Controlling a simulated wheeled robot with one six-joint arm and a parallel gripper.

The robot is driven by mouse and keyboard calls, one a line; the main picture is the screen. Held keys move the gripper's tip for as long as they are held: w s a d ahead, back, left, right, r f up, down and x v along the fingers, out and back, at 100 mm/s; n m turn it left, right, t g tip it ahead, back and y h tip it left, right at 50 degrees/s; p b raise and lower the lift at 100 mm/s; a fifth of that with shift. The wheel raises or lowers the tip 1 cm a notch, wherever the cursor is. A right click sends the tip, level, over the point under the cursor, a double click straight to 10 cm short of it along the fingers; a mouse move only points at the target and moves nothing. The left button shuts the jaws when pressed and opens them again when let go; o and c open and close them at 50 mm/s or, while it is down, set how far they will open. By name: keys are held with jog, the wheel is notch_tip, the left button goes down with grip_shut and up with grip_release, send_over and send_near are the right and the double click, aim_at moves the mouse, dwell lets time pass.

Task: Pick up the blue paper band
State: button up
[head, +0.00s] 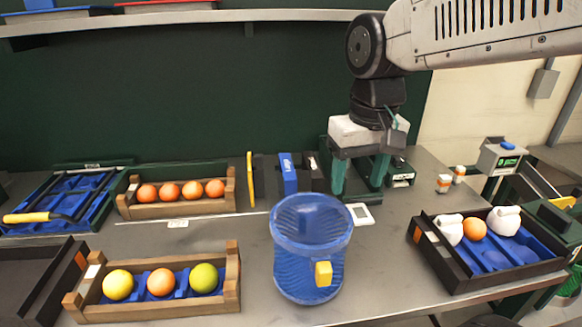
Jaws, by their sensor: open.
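An upright blue strip with a white mark (288,174) stands among dark dividers at the back of the table, left of my gripper; it looks like the blue paper band, but I cannot be certain. A yellow upright strip (250,180) stands to its left. My gripper (358,188) hangs over the back middle of the table with its two green fingers apart and pointing down. No object shows between the fingers. The gripper is to the right of the blue strip and apart from it.
A blue ribbed bin (311,285) stands in front. Wooden crates hold oranges (175,211) and mixed fruit (160,305). A black crate (455,277) with wrapped fruit is right. A small white device (359,214) lies below my gripper. A shelf (170,19) runs above.

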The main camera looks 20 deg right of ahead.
jog(key=w, duration=0.9)
jog(key=m+g, duration=0.1)
jog(key=m, duration=0.1)
send_over(289, 172)
jog(key=f, duration=0.5)
jog(key=s+f, duration=0.1)
jog(key=f, duration=0.2)
jog(key=shift+f, duration=0.3)
jog(key=f, duration=0.6)
jog(key=shift+w+f, duration=0.2)
jog(key=shift+w, duration=0.2)
jog(key=shift+f, duration=0.6)
jog(key=c, duration=1.1)
